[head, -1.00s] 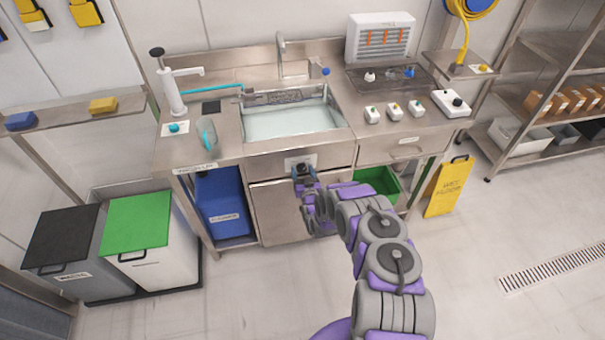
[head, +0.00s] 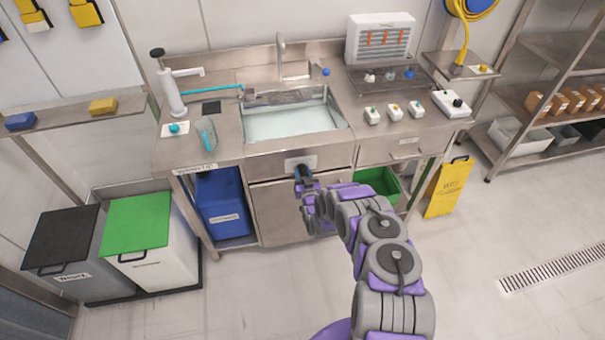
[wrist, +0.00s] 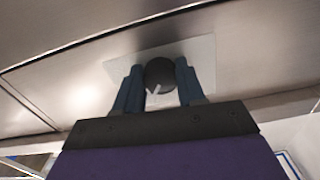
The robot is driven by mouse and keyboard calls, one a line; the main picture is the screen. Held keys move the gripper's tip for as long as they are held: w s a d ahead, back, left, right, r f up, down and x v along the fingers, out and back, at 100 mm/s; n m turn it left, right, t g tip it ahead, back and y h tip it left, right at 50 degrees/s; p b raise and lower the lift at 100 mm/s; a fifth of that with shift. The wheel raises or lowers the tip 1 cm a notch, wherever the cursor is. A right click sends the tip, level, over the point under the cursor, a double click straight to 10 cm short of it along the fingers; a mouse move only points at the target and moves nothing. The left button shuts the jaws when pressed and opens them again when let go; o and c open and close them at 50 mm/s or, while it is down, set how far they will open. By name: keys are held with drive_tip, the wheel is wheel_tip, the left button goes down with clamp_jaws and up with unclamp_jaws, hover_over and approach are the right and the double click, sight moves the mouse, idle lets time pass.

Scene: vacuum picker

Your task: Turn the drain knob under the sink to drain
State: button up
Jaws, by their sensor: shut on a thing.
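The drain knob (wrist: 160,74) is round and black with a pale pointer mark, set on a light square plate (wrist: 206,50) on the steel panel under the sink. In the wrist view my gripper (wrist: 160,80) has one dark blue finger on each side of the knob, shut on it. The pointer mark slants down and to the left. In the head view my gripper (head: 302,172) reaches the plate (head: 311,161) below the sink basin (head: 295,122) and mostly hides the knob. The basin holds water.
A cabinet door (head: 275,212) lies below the panel. A blue container (head: 220,200) stands left of it and a green crate (head: 377,183) right. Lidded bins (head: 150,245) stand at the left. A yellow floor sign (head: 447,188) stands at the right.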

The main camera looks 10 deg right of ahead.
drive_tip(key=n+b, duration=0.1)
drive_tip(key=n, duration=0.3)
drive_tip(key=shift+f, duration=0.1)
drive_tip(key=n, duration=0.4)
drive_tip(key=shift+n, duration=0.3)
drive_tip(key=n+p, duration=0.2)
drive_tip(key=n, duration=0.1)
drive_tip(key=shift+r, duration=0.3)
drive_tip(key=n+p, duration=0.2)
drive_tip(key=n, duration=0.1)
drive_tip(key=shift+f+n+p, duration=0.15)
drive_tip(key=shift+n+p, duration=0.45)
drive_tip(key=shift+p, duration=0.05)
drive_tip(key=o, duration=1.1)
drive_tip(key=shift+c, duration=0.2)
